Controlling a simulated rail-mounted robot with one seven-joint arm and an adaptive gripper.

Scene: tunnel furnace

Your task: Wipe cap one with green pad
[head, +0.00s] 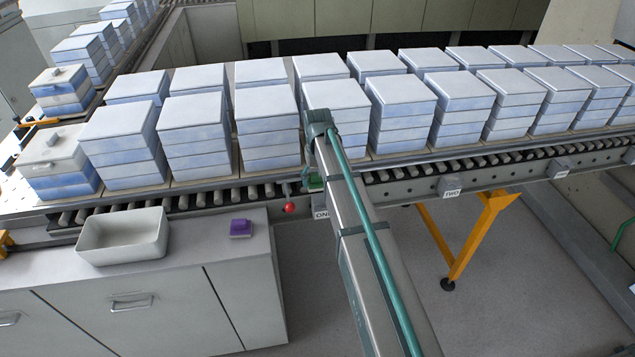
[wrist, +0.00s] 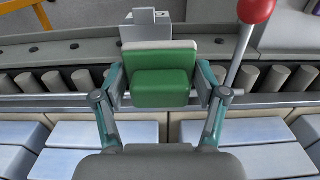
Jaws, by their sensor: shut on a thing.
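My gripper (wrist: 160,82) is shut on the green pad (wrist: 160,90), with a finger on each side of it. The pad has a pale layer along its far edge. Only a sliver of the green pad (head: 314,182) shows beside my arm in the head view. Cap one (wrist: 147,27), a grey block on the conveyor's side rail, lies just beyond the pad in the wrist view. In the head view cap one (head: 320,212), labelled ONE, is partly hidden by my arm. I cannot tell whether pad and cap touch.
A red-knobbed lever (wrist: 246,40) stands close right of the pad; its knob (head: 290,208) also shows in the head view. Stacked blue-white blocks (head: 268,115) fill the roller conveyor. A purple pad (head: 241,228) and an empty white tray (head: 123,238) are on the cabinet. Cap two (head: 450,187) is farther right.

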